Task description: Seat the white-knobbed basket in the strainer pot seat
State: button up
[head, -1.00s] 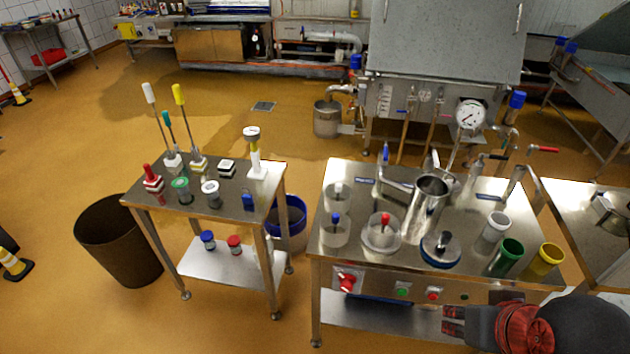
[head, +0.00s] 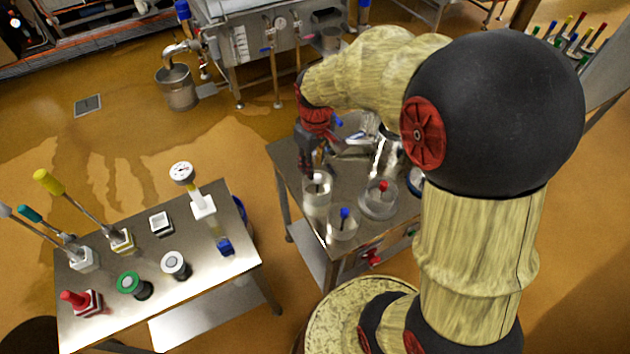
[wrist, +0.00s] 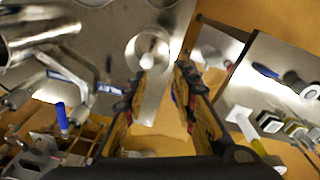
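The white-knobbed basket (head: 316,200) is a clear round cup standing at the left part of the steel table, below my gripper (head: 312,168). In the wrist view its white knob (wrist: 148,61) shows just beyond and between the fingertips of my gripper (wrist: 160,92). The fingers are spread open with nothing between them; I cannot tell their exact height over the knob. A tall steel pot (head: 387,155), possibly the strainer pot, stands behind to the right, partly hidden by my arm. It also shows in the wrist view (wrist: 35,38). Its seat is not visible.
A blue-knobbed basket (head: 343,223) and a red-knobbed basket (head: 379,200) stand close by. My arm hides the table's right side.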

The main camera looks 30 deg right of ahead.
aim_at(317, 182)
jog(key=shift+n+g, duration=0.4)
jog(key=shift+g, duration=0.1)
jog(key=f, duration=0.2)
jog(key=w+d+f, duration=0.1)
jog(key=f, duration=0.2)
jog(key=d+f, duration=0.1)
jog(key=f, duration=0.1)
jog(key=shift+w+d+f, duration=0.15)
jog(key=shift+w+f, duration=0.05)
jog(key=shift+f, duration=0.05)
jog(key=f, duration=0.3)
jog(key=f+b, duration=0.1)
jog(key=f, duration=0.1)
jog(key=shift+w+f, duration=0.3)
jog(key=shift+w, duration=0.05)
jog(key=shift+c, duration=1.2)
jog(key=c, duration=0.4)
grip_shut()
